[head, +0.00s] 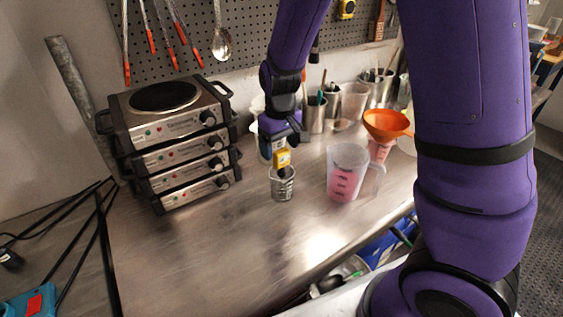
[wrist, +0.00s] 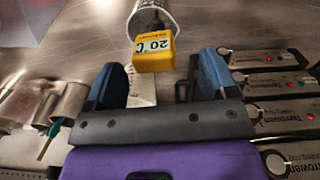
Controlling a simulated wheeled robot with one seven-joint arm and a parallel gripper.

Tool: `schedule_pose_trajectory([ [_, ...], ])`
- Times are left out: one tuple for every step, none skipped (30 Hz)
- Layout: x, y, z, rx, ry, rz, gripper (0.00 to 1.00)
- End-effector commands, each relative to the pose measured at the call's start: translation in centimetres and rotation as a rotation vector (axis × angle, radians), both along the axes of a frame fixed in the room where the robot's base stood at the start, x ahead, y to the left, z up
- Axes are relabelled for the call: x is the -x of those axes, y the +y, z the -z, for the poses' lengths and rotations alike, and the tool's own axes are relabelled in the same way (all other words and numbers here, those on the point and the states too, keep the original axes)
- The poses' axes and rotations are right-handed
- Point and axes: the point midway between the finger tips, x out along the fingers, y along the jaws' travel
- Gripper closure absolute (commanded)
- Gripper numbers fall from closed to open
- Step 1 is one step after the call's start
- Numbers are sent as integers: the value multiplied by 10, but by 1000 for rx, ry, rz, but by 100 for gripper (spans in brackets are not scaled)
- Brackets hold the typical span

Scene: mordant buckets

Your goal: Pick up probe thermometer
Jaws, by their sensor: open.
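The probe thermometer (head: 282,158) has a yellow head and stands in a small metal beaker (head: 283,186) on the bench. In the wrist view its yellow head (wrist: 154,52) shows a "20 °C" display, and the beaker (wrist: 158,14) is behind it. Its probe is mostly hidden inside the beaker. My gripper (head: 287,143) is just above and behind the yellow head. In the wrist view the two blue-tipped fingers of my gripper (wrist: 162,72) are wide apart, with the head between them in the picture, near the fingertips. I see no finger touching it.
A stack of hot plates (head: 172,140) stands to the left. A clear jug (head: 346,175) with pink liquid is close on the right, with an orange funnel (head: 387,124) beyond. Metal cups (head: 314,115) with tools stand behind. The bench front (head: 215,240) is clear.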

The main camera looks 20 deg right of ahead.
Motion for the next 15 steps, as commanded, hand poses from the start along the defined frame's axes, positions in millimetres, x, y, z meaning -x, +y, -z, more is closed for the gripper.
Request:
schedule_pose_trajectory([
  [0, -1, 3, 1, 2, 1, 21],
  [0, -1, 6, 1, 2, 2, 21],
  [-1, -2, 10, 2, 4, 1, 21],
  [-1, -3, 15, 2, 4, 1, 21],
  [-2, -4, 19, 2, 4, 3, 21],
  [-3, -5, 24, 2, 5, 3, 21],
  [-3, -6, 28, 2, 5, 2, 21],
  [-4, -7, 32, 2, 3, 3, 21],
  [-4, -6, 37, 1, 4, 1, 21],
  [-4, -6, 41, 1, 4, 0, 21],
  [-4, -6, 44, 1, 3, 1, 21],
  [-4, -6, 47, 1, 2, 2, 21],
  [-4, -6, 48, 1, 2, 1, 21],
  [-4, -6, 50, 1, 2, 1, 21],
  [-4, -6, 51, 1, 2, 0, 21],
])
